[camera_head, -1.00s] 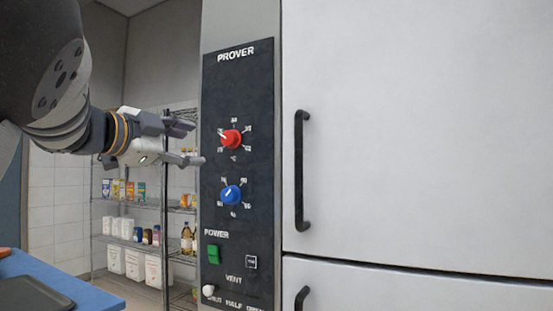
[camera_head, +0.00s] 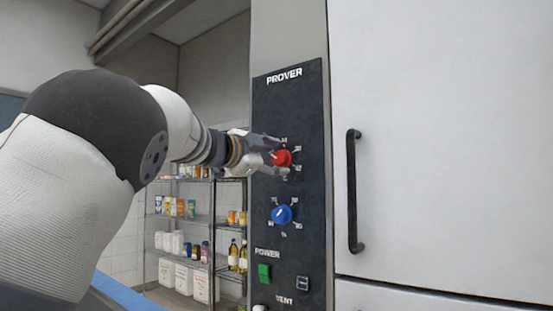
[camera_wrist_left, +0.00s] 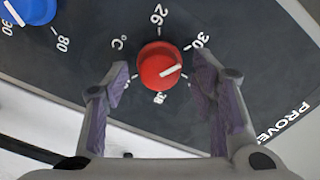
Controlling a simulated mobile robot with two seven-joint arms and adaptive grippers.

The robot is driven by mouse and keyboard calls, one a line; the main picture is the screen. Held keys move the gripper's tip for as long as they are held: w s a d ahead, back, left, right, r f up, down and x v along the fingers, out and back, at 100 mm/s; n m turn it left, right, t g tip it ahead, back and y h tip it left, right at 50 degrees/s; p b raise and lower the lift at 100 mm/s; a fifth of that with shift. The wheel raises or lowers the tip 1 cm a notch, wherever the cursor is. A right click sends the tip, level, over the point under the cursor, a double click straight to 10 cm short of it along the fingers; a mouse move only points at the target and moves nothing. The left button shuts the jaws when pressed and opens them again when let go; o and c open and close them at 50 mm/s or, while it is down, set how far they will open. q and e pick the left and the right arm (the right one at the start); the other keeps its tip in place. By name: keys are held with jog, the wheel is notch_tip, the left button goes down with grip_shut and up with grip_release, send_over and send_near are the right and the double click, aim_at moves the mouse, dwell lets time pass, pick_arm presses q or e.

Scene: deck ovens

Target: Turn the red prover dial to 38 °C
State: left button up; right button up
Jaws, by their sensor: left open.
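The red prover dial (camera_head: 282,158) is on the upper part of the black control panel. In the left wrist view the dial (camera_wrist_left: 158,60) is a round red knob with a white pointer line. The line points right and slightly up, near the 30 mark. My left gripper (camera_head: 272,156) is at the dial, open. In the left wrist view its fingers (camera_wrist_left: 162,80) stand on either side of the knob with gaps to it, hiding some scale marks. My right gripper is not in view.
A blue dial (camera_head: 282,215) sits below the red one, then a green power switch (camera_head: 264,272). A white door with a black handle (camera_head: 354,190) is right of the panel. A wire shelf with groceries (camera_head: 197,219) stands behind at left.

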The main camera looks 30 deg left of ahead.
pick_arm(q)
jog(key=c, duration=1.2)
jog(key=shift+o, duration=0.2)
jog(key=m, duration=1.6)
jog(key=shift+r+m, duration=0.1)
jog(key=shift+m, duration=0.3)
jog(key=m, duration=0.6)
jog(key=shift+m, duration=0.6)
